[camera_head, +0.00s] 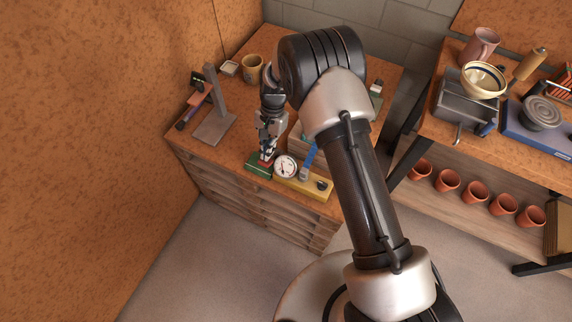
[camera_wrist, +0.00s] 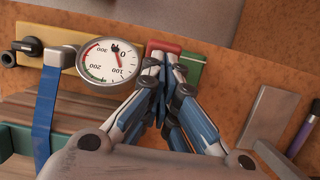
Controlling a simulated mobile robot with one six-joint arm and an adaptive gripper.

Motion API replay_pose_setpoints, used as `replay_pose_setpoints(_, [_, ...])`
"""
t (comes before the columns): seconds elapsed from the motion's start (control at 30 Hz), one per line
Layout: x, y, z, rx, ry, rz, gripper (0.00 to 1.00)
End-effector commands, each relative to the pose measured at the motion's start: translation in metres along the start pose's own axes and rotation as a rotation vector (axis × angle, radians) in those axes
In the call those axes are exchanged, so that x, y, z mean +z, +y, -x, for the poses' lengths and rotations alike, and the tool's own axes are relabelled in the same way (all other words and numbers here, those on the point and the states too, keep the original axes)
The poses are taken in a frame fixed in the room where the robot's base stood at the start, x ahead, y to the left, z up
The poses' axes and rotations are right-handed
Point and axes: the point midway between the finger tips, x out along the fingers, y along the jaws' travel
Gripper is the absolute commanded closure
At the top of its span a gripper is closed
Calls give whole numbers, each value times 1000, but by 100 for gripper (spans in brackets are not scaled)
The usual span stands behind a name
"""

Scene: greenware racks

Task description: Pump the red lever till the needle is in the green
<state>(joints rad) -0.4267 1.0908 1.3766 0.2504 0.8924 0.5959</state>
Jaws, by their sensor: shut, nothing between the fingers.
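The red lever end (camera_wrist: 163,46) sits beside a green block (camera_wrist: 190,70) at the bench front; the green block also shows in the head view (camera_head: 257,166). The round white gauge (camera_wrist: 108,60) is left of it in the wrist view and also shows in the head view (camera_head: 286,166). Its thin needle seems to lie near the 0 to 100 side, away from the small green arc at the lower rim; the exact reading is unclear. My gripper (camera_wrist: 165,64) is shut and empty, pointing down with its tips at the red lever; contact cannot be told.
A yellow base (camera_head: 312,187) with a black knob and a blue lever (camera_wrist: 46,108) stand close by the gauge. A grey stand (camera_head: 214,125) is on the bench's left, a mug (camera_head: 252,68) behind. A second bench with pots is at right.

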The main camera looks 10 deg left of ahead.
Motion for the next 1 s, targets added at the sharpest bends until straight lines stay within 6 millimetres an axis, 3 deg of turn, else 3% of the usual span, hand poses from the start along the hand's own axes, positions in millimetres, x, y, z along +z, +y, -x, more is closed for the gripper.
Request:
replay_pose_setpoints(0.53, [0, 0, -2, 0, 0, 0, 100])
replay_pose_setpoints(1.0, [0, 0, -23, 0, 0, 0, 100])
